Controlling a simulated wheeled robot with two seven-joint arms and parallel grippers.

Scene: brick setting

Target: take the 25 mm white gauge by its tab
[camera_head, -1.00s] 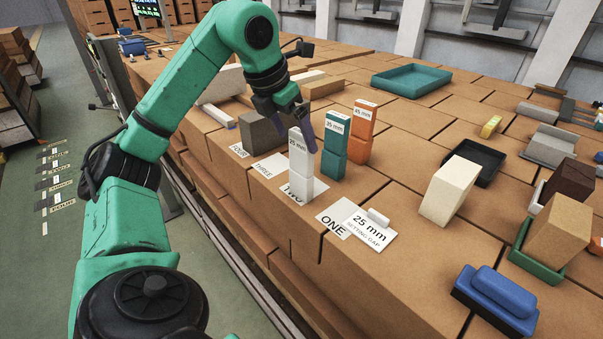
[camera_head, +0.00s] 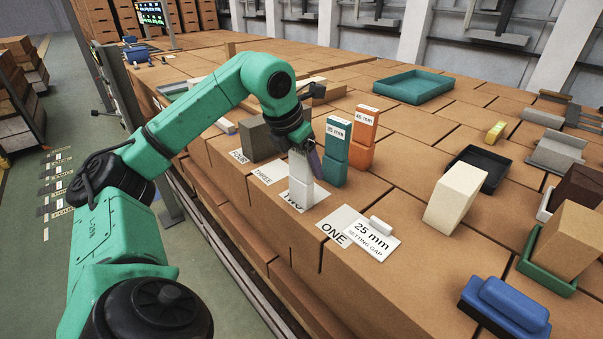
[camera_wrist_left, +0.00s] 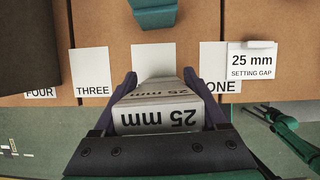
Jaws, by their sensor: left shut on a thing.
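The white 25 mm gauge (camera_head: 299,183) stands upright near the table's front edge, on the paper label TWO. My left gripper (camera_head: 308,158) has come down over its upper part and is shut on it. In the left wrist view the gauge (camera_wrist_left: 157,100) sits between the two purple fingers, its "25 mm" print upside down, with a finger on each side. My left gripper (camera_wrist_left: 170,95) covers part of the gauge in the head view. I cannot tell whether its foot is touching the table. My right gripper is not in view.
A teal 35 mm gauge (camera_head: 336,155) and an orange 45 mm gauge (camera_head: 362,140) stand close behind to the right. A grey block (camera_head: 258,138) is to the left.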

